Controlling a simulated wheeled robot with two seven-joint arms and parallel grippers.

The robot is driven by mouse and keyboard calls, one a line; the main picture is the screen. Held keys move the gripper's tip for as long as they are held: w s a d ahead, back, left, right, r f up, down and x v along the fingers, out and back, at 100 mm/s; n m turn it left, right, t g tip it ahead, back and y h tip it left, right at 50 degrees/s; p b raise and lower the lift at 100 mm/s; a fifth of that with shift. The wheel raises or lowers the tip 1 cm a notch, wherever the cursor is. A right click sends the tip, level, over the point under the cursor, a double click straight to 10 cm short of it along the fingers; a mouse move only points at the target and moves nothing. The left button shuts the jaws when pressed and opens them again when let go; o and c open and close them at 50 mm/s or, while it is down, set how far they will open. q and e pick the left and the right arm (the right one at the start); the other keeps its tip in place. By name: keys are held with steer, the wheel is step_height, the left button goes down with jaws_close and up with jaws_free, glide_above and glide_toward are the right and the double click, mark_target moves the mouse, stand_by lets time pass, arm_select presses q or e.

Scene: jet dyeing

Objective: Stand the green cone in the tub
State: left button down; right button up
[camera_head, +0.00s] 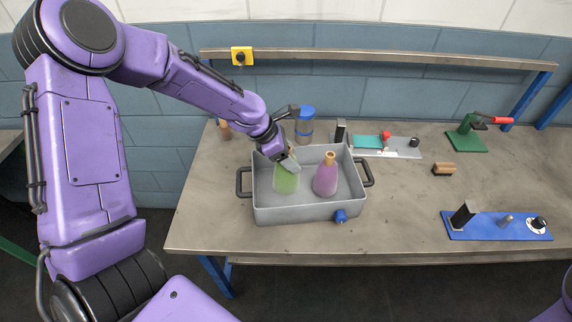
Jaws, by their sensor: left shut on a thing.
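The green cone (286,181) is in the left part of the grey tub (310,212), upright as far as I can see. My left gripper (289,163) is shut on its top, and the gripper hides the tip of the cone. I cannot tell whether the base of the cone touches the tub floor. A pink-purple cone (326,180) with a tan tip stands in the tub to the right of the green one, apart from it. My right gripper is not in view.
The tub has black side handles and a blue knob (340,216) in front. A blue-lidded jar (304,127) stands behind it. A blue fixture plate (495,227), a brush (443,169) and a green-based press (467,141) are to the right. The table between is clear.

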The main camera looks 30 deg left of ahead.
arm_select(q)
steer(key=f, duration=0.1)
steer(key=a+f, duration=0.1)
steer(key=f, duration=0.2)
steer(key=shift+a+f, duration=0.3)
steer(key=shift+a, duration=0.05)
steer(key=shift+w+a+f, duration=0.1)
steer(key=shift+w+f, duration=0.1)
steer(key=shift+f, duration=0.15)
steer(key=shift+c, duration=1.3)
jaws_free()
steer(key=shift+s, duration=0.1)
steer(key=shift+r, duration=0.3)
steer(key=v, duration=1.1)
steer(key=shift+s+r, duration=0.15)
steer(key=shift+s, duration=0.05)
steer(key=shift+a, duration=0.15)
